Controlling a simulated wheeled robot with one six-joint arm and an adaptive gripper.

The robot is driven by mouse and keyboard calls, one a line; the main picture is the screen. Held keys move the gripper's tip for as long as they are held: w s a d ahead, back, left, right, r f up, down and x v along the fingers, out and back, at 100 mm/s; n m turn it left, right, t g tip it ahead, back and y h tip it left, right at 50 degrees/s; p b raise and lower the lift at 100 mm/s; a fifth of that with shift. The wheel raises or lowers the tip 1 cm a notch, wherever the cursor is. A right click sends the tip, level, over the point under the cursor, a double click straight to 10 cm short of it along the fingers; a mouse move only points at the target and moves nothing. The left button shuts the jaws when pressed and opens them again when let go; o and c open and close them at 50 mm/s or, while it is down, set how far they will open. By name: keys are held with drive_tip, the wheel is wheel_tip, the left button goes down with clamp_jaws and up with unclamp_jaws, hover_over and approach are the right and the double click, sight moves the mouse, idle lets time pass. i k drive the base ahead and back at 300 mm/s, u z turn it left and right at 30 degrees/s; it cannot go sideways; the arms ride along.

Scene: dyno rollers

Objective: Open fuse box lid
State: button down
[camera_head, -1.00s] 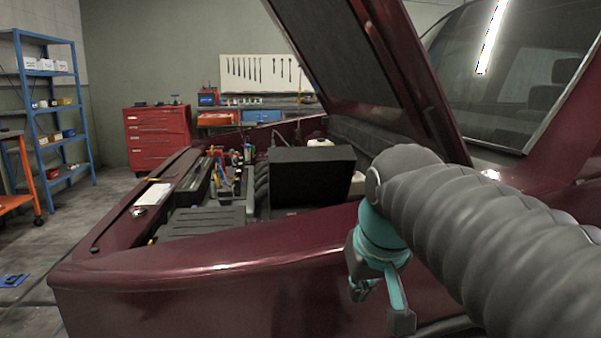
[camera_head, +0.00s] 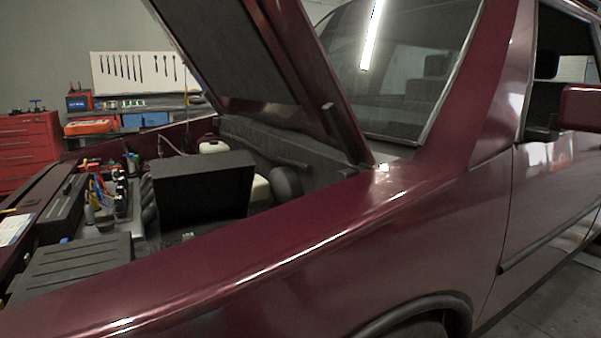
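In the head view, a black box-shaped part (camera_head: 205,188) stands in the open engine bay of a dark red car. A lower black ribbed cover (camera_head: 70,266) lies nearer to me at the bay's left. I cannot tell for sure which of these is the fuse box, or whether its lid is open. My gripper and arm are not in view.
The raised hood (camera_head: 255,65) slants over the bay. The red fender (camera_head: 330,240) runs between me and the engine parts. A side mirror (camera_head: 582,107) juts in at the right. A red tool cabinet (camera_head: 28,150) and a workbench stand behind.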

sight(204, 193)
drive_tip(key=z, duration=0.7)
drive_tip(key=k, duration=0.9)
drive_tip(key=u, duration=1.7)
drive_tip(key=i, duration=0.35)
drive_tip(key=z, duration=0.05)
